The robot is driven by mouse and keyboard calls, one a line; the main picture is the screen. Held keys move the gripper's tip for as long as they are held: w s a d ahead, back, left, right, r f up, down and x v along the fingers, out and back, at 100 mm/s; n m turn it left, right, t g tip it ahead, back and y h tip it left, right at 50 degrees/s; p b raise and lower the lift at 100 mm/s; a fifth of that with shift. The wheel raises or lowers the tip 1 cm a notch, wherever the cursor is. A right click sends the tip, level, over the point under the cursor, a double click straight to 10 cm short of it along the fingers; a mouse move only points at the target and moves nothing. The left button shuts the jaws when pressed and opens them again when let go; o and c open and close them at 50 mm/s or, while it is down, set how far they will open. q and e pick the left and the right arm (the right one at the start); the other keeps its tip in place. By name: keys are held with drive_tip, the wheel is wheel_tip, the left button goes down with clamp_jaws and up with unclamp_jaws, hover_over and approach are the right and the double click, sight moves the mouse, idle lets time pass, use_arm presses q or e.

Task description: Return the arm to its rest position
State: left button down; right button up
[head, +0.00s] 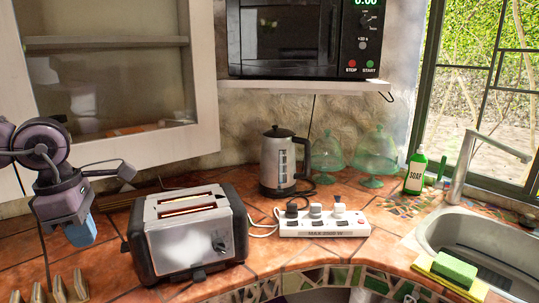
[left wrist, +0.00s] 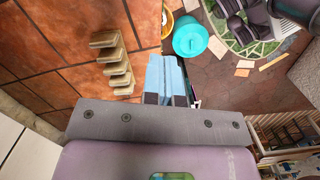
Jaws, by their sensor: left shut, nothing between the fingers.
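My left gripper (head: 80,230) hangs at the left of the head view with its blue fingers pointing down, left of the toaster and apart from it. In the left wrist view its blue fingers (left wrist: 167,80) are together, with nothing between them. They appear beside the counter edge, with the floor showing beyond. My right gripper is in neither view.
A toaster (head: 188,235) stands right of the gripper; a slotted wooden rack (left wrist: 115,62) sits near the counter edge. A kettle (head: 279,165), power strip (head: 322,224) and soap bottle (head: 416,172) are farther right. A teal round object (left wrist: 190,37) is on the floor.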

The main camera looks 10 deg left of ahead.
use_arm(q)
drive_tip(key=w+d+f+n+t+h, duration=0.1)
drive_tip(key=d+f+n+t+h, duration=0.25)
drive_tip(key=d+n+h, duration=0.45)
drive_tip(key=w+d+f+n+t+h, duration=0.25)
drive_tip(key=d+t+h, duration=0.3)
drive_tip(key=d, duration=0.55)
drive_tip(key=s+a+f+n+t+y, duration=0.2)
drive_tip(key=a+f+n+y, duration=0.45)
drive_tip(key=n, duration=0.75)
drive_tip(key=s+a+f+n+t+y, duration=0.3)
drive_tip(key=f+n+y, duration=0.5)
drive_tip(key=n, duration=0.5)
drive_tip(key=s+d+f+n+g+y, duration=0.1)
drive_tip(key=s+d+f+n+g, duration=0.1)
drive_tip(key=s+f+n+g, duration=0.5)
drive_tip(key=s+d+f+n+g, duration=0.2)
drive_tip(key=s+f+g, duration=0.25)
drive_tip(key=s, duration=0.65)
drive_tip(key=w+f+t+h, duration=0.1)
drive_tip(key=w+f+t, duration=0.7)
drive_tip(key=shift+d+f+m, duration=0.2)
drive_tip(key=shift+m, duration=0.15)
